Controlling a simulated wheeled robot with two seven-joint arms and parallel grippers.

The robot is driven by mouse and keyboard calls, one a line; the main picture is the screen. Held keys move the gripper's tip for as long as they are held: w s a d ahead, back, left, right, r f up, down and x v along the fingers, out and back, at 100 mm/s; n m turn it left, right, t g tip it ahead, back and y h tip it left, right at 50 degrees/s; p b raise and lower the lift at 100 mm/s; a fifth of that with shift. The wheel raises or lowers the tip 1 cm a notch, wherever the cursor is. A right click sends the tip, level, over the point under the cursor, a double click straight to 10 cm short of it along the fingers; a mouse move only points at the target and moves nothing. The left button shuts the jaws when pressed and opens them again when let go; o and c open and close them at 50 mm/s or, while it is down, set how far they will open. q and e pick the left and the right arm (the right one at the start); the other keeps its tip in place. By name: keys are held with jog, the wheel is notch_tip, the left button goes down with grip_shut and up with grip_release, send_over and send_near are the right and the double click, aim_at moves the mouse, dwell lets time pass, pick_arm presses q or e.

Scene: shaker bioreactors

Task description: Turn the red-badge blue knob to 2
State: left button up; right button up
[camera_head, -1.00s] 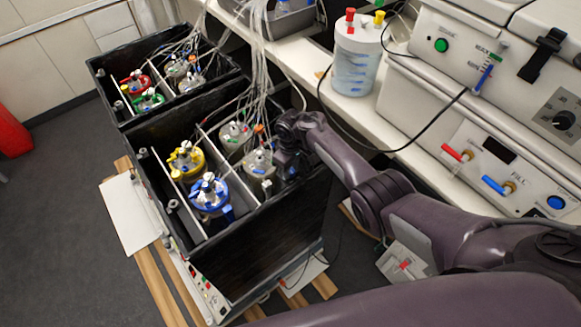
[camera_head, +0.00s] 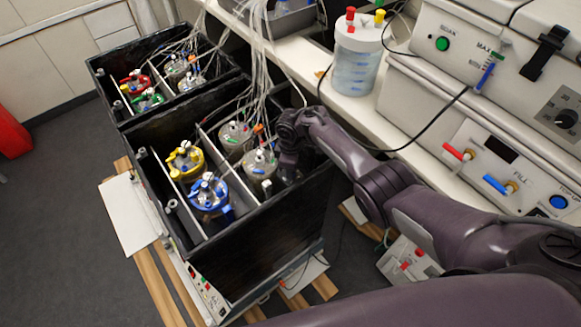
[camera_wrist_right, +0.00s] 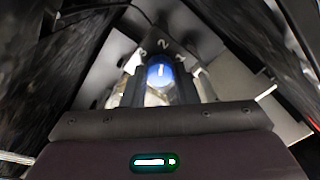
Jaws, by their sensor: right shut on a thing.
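The blue knob (camera_wrist_right: 160,73) shows in the right wrist view, with a short white mark on its face. The numbers 3, 2 and 1 are printed in an arc beyond it. The mark points up the picture, roughly toward the 2. My right gripper (camera_wrist_right: 160,88) is shut on the knob, one dark finger on each side. In the head view my right gripper (camera_head: 290,160) is at the right side of the near black box, and the knob is hidden there. I see no red badge beside the knob. My left gripper is out of view.
The near black box (camera_head: 270,235) holds several capped vessels, including a yellow-topped (camera_head: 186,160) and a blue-topped one (camera_head: 209,192). Tubes (camera_head: 262,75) hang above it. A white bench (camera_head: 385,130) with a jar (camera_head: 357,60) and control panels stands behind my right arm.

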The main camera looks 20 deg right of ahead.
jog(key=o, duration=1)
notch_tip(320, 180, up, 8)
jog(key=shift+f+p, duration=0.1)
jog(key=shift+p, duration=0.95)
